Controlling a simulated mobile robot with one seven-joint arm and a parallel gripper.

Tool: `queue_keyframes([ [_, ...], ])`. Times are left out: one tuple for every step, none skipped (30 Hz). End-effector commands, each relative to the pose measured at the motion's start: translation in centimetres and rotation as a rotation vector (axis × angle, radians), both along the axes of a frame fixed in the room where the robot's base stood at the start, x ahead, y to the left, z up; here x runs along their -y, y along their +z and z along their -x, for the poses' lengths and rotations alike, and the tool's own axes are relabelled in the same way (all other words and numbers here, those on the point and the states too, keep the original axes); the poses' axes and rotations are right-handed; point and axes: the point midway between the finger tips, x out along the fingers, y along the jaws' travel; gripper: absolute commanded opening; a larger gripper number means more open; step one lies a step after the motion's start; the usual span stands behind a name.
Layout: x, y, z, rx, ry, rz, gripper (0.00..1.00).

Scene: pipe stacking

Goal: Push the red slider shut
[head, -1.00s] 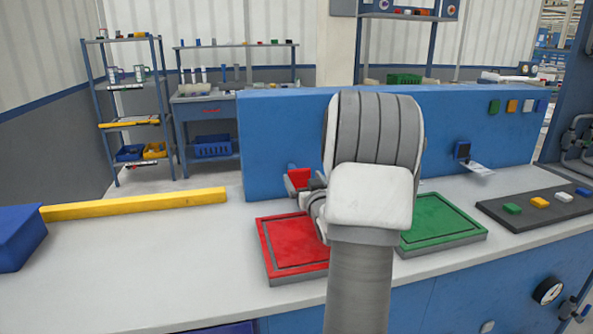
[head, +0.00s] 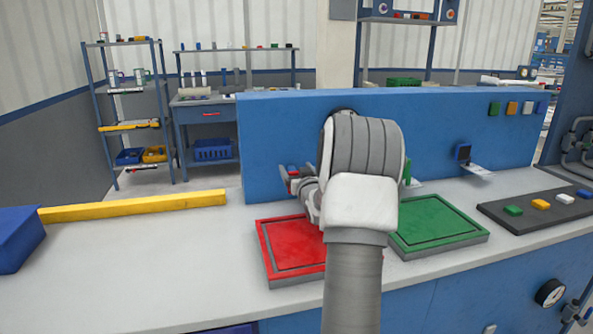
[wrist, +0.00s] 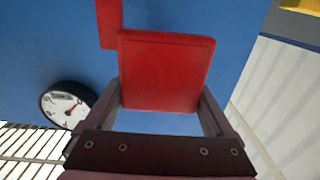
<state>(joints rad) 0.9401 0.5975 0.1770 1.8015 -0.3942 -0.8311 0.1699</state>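The red slider (head: 293,172) is on the front of the blue upright panel, partly hidden by my gripper in the head view. In the wrist view the red slider's block (wrist: 166,70) fills the middle, between the ends of my two fingers. My gripper (head: 297,184) is right at it, with the fingers spread wide (wrist: 163,98). The fingertips look close to or against the block's sides; contact is not clear. A second red part (wrist: 109,22) touches the block's upper left in the wrist view.
A red tray (head: 285,245) and a green tray (head: 437,222) lie on the bench below the panel (head: 440,130). A yellow bar (head: 135,207) and a blue block (head: 15,238) are at left. A round gauge (wrist: 68,105) shows in the wrist view.

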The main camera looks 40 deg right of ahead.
Motion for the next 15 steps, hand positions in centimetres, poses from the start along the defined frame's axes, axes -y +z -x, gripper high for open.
queue_keyframes([
  [0.00,0.01,0.01,0.000,0.000,0.000,0.77],
  [0.00,0.01,0.02,0.000,0.000,0.000,0.71],
  [0.00,0.01,0.02,0.000,0.000,0.000,0.64],
  [0.00,0.01,0.02,0.000,0.000,0.000,0.59],
  [0.00,0.01,0.02,0.000,0.000,0.000,0.53],
  [0.00,0.01,0.02,0.000,0.000,0.000,0.46],
  [0.00,0.01,0.02,0.000,0.000,0.000,0.41],
  [-0.01,0.01,0.03,0.000,0.000,0.000,0.35],
  [-0.01,0.01,0.03,0.000,0.000,0.000,0.28],
  [-0.01,0.00,0.03,0.000,0.000,0.000,0.23],
  [-0.01,0.01,0.03,0.000,0.000,0.000,0.17],
  [-0.01,0.01,0.03,0.000,0.000,0.001,0.10],
  [-0.01,0.00,0.03,0.000,0.000,0.001,0.05],
  [-0.01,0.00,0.03,0.000,0.000,0.001,0.00],
  [-0.01,0.00,0.04,0.000,0.000,0.001,0.00],
])
